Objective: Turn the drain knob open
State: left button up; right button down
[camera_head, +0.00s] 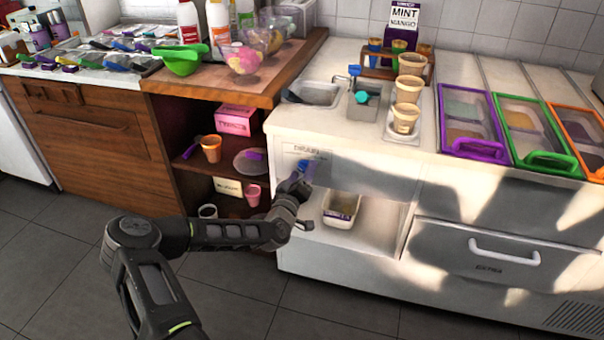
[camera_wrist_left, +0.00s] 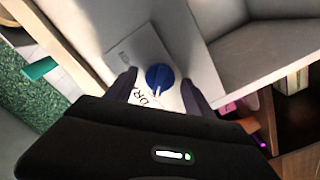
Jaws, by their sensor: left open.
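The blue drain knob (camera_head: 306,168) sits on a pale panel marked DRAIN on the front of the white counter. In the left wrist view the knob (camera_wrist_left: 160,77) is round and blue and lies between my two fingertips. My left gripper (camera_head: 298,182) is right in front of the knob and partly hides it in the head view. In the left wrist view the gripper (camera_wrist_left: 158,84) is open, with a finger on each side of the knob. I cannot tell if either finger touches it. My right gripper is not in view.
A small sink (camera_head: 318,93) is set in the counter above the panel. A white tub (camera_head: 341,210) stands in the open bay below right. Stacked cups (camera_head: 407,90) stand on the counter. A wooden shelf unit (camera_head: 182,165) with cups and boxes is to the left.

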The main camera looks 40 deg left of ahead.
pick_arm(q)
grip_shut()
dwell(0.6)
